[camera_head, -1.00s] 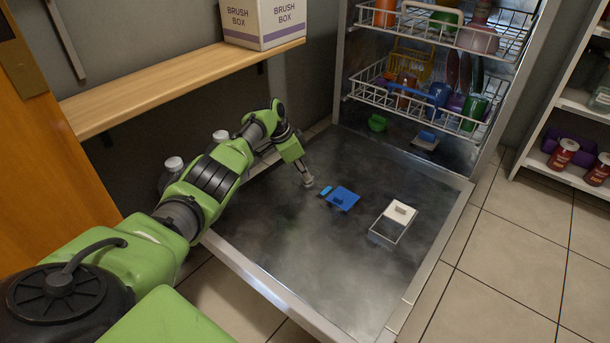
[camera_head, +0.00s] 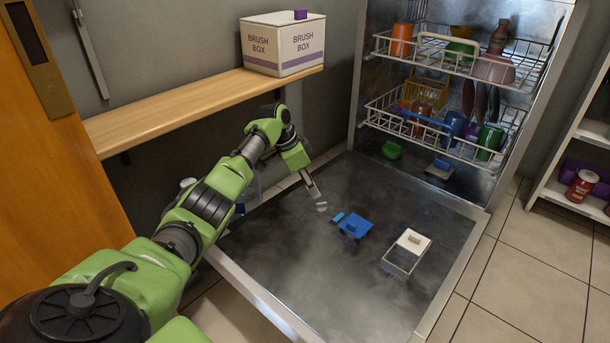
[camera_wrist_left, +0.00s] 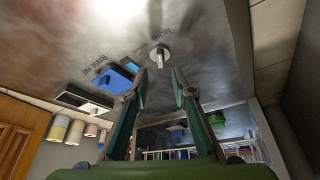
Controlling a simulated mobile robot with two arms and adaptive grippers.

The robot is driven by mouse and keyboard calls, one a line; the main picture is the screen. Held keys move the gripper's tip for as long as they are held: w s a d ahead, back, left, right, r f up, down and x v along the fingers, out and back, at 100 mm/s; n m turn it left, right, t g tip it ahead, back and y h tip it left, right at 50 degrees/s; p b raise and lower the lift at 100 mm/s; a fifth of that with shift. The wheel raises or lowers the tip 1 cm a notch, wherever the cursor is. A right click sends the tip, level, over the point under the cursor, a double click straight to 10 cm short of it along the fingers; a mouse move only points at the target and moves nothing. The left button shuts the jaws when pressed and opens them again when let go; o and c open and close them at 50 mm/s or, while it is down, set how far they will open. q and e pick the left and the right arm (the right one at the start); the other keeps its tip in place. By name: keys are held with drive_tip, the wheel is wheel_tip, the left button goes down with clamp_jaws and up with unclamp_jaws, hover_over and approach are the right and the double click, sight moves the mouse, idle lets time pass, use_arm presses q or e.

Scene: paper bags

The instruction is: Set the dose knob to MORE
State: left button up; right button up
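The dose knob (camera_wrist_left: 160,54) is a round grey knob with a raised pointer bar, on the metal inner face of the open dishwasher door (camera_head: 300,270). In the left wrist view the bar points down, toward the gripper. The knob also shows in the head view (camera_head: 321,206), right at the left gripper's tip. My left gripper (camera_wrist_left: 159,74) is open, its two fingertips either side of the knob's bar and apart from it as far as I can tell. My right gripper is not in view.
A blue lid (camera_head: 355,226) and a white lid over a tray frame (camera_head: 413,240) lie right of the knob on the door. Loaded dish racks (camera_head: 440,125) stand behind. A wooden shelf (camera_head: 190,110) with a brush box (camera_head: 283,42) runs above my left arm.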

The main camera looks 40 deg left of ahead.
use_arm(q)
drive_tip(key=v, duration=0.5)
drive_tip(key=shift+s+r, duration=0.1)
drive_tip(key=shift+r, duration=0.15)
